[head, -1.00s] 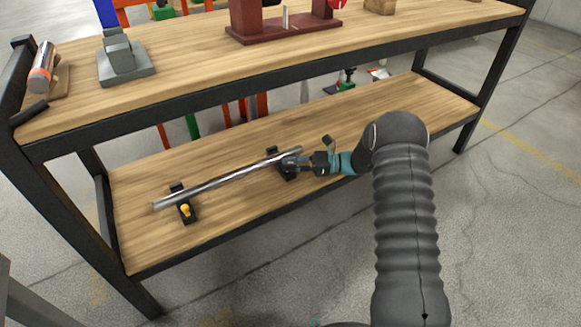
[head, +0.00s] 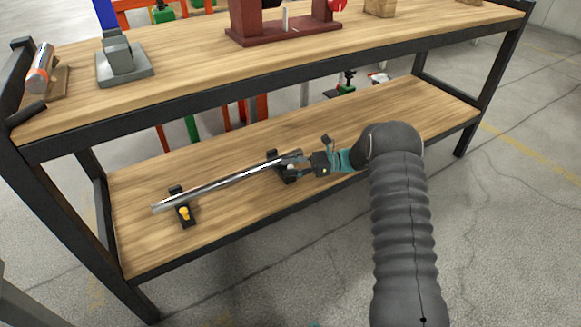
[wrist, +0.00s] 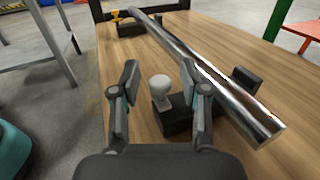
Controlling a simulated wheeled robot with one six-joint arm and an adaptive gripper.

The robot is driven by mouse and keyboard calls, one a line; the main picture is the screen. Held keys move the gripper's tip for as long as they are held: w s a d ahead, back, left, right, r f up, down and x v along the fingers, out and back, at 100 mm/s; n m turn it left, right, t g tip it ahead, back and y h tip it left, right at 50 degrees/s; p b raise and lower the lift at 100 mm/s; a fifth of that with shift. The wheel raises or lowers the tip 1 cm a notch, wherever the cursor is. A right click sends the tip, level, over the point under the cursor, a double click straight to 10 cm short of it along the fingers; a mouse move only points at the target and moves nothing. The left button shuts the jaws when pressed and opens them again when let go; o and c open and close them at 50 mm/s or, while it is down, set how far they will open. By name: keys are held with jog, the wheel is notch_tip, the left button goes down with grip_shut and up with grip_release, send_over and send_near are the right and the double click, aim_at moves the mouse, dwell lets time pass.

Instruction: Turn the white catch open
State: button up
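The white catch (wrist: 160,88) is a small pale knob standing up from the near black support block (wrist: 176,118) in the wrist view. A shiny metal bar (wrist: 205,68) lies across this block and a far one. My gripper (wrist: 159,70) is open, with one finger on each side of the white catch. Gaps show between the knob and both fingers, so it is not clamped. In the head view my gripper (head: 298,163) is at the right end of the bar (head: 220,183), over the near block (head: 277,160), and largely hides the catch.
A yellow catch (head: 184,213) is on the other black block (head: 178,195), at the bar's left end. All this is on the lower wooden shelf (head: 400,110). The upper shelf (head: 200,85) runs above, holding a grey block (head: 120,55). The lower shelf is clear to the right.

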jog(key=shift+d, duration=0.1)
jog(key=v, duration=1.2)
jog(key=shift+r, duration=0.1)
jog(key=s+a+r+n+t+h+p, duration=0.1)
jog(key=s+r+n+h+p, duration=0.2)
jog(key=s+r, duration=0.65)
jog(key=s+a+r+n+t+h+p, duration=0.1)
jog(key=s+r+n+h, duration=0.35)
jog(key=r, duration=0.85)
jog(key=s+d+r+n+t+h+p, duration=0.1)
jog(key=s+d+r+n+t+h, duration=0.1)
jog(key=s, duration=0.7)
jog(key=s+d+r+n+t+h+p, duration=0.2)
jog(key=s+d+r+n+t+h, duration=0.1)
jog(key=s, duration=0.5)
jog(key=s+d+r+n+t+h+p, duration=0.1)
jog(key=s+d+r+n+t+h, duration=0.1)
jog(key=s, duration=0.7)
jog(key=d+r+n+h, duration=0.1)
jog(key=d+h, duration=0.1)
jog(key=h, duration=0.1)
jog(key=shift+s+d+t, duration=0.3)
jog(key=shift+s+d, duration=0.1)
jog(key=shift+a+r, duration=0.1)
jog(key=shift+r, duration=0.05)
